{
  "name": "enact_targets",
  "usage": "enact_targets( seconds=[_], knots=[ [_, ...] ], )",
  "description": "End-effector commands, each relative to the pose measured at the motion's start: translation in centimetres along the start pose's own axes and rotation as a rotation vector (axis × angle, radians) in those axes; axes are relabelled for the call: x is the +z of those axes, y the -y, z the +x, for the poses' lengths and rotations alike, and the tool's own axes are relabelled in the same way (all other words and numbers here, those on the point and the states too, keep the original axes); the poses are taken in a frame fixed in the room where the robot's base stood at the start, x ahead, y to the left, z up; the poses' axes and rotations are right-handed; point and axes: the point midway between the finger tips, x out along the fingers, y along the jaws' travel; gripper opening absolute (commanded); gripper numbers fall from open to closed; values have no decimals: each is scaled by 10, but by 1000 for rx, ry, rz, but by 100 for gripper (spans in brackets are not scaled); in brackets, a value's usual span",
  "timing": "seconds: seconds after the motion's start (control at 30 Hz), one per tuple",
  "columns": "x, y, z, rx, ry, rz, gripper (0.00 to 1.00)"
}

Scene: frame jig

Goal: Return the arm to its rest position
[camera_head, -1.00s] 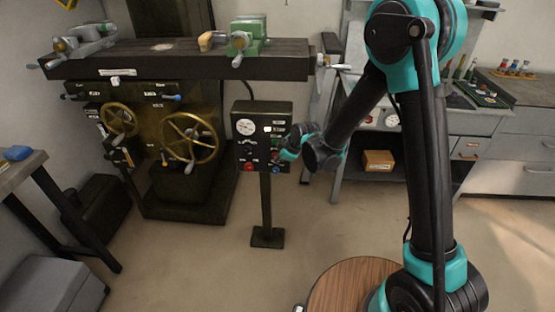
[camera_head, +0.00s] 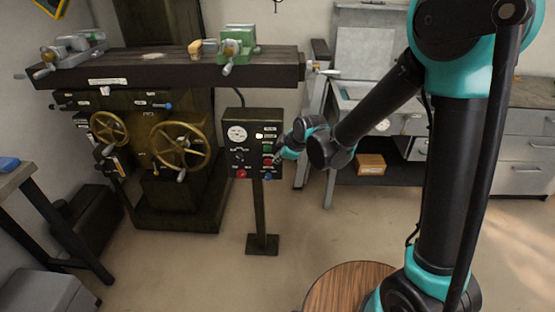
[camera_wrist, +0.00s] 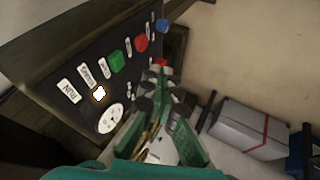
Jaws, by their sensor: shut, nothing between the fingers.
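My gripper (camera_head: 281,154) is at the right side of the control panel (camera_head: 238,158) on a post, its fingers in front of the panel's right edge. In the wrist view my gripper (camera_wrist: 160,75) is shut with nothing held, its fingertips close to a red knob (camera_wrist: 160,63). I cannot tell whether they touch the panel. My arm reaches left from the right of the head view, with the elbow high.
A milling machine (camera_head: 185,65) with brass handwheels stands left of the panel. A workbench (camera_head: 530,150) with drawers is behind my arm. A cardboard box (camera_head: 371,164) sits on its lower shelf. A round wooden stool top (camera_head: 340,288) is in front; the floor between is clear.

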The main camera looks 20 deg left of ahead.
Motion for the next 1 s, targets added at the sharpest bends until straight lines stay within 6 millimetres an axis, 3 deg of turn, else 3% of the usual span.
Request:
enact_targets(
  seconds=[0.47,0.57,0.67,0.8,1.0],
  knots=[
    [0,0,0,0,0,1,0],
    [9,-2,-6,3,11,31,0],
    [37,-6,-25,15,43,124,0],
    [104,-6,-72,48,122,364,0],
    [199,23,-141,120,240,765,0]
  ],
)
